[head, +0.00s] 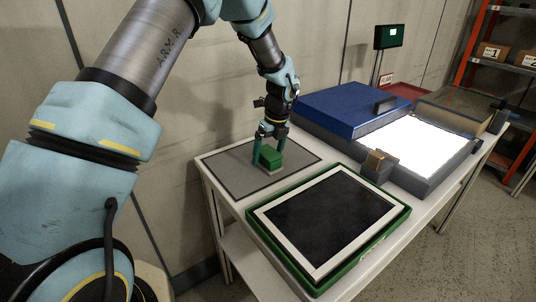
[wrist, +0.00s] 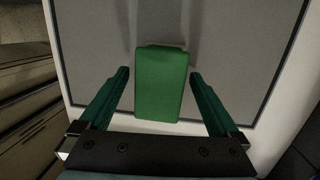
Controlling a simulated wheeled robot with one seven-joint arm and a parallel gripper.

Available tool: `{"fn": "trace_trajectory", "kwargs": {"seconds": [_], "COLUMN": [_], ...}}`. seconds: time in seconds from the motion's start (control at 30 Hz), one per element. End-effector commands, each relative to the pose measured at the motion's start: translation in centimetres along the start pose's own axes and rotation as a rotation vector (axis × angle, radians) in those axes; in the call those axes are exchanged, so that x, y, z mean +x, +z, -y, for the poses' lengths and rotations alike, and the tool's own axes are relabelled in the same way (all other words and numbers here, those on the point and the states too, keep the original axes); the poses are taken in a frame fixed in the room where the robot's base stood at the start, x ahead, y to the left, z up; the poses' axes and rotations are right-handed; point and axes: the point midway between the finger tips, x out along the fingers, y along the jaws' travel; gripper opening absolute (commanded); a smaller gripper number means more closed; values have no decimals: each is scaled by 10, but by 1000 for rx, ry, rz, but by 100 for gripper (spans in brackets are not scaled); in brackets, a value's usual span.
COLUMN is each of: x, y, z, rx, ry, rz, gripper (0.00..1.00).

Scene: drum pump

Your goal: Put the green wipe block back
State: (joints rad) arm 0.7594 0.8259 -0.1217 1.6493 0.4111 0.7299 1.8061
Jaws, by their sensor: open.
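The green wipe block (head: 270,158) stands on the grey mat (head: 225,175) at the left end of the table, with a pale layer at its base. My gripper (head: 268,140) is above the mat, with its fingers down around the block. In the wrist view the block (wrist: 161,84) lies between the two open green fingers of my gripper (wrist: 160,100), with a gap on each side. The fingers do not touch the block. The block's underside is hidden in the wrist view.
A green tray (head: 401,221) with a white-framed dark panel (head: 330,220) lies just right of the mat. A small brown-topped block (head: 376,166), a blue lid (head: 345,105) and a bright lit panel (head: 425,145) stand farther back. A wall (head: 180,110) runs behind the table.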

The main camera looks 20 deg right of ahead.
Motion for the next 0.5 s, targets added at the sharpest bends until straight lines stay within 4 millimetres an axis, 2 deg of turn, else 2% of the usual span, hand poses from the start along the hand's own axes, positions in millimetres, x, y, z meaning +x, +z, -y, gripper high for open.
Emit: {"fn": "trace_trajectory", "kwargs": {"seconds": [0.17, 0.5], "x": [-17, -86], "y": [1, 1], "z": [1, 1], "rx": [-2, -1], "ry": [-4, -4], "rz": [2, 3], "gripper": [97, 97]}}
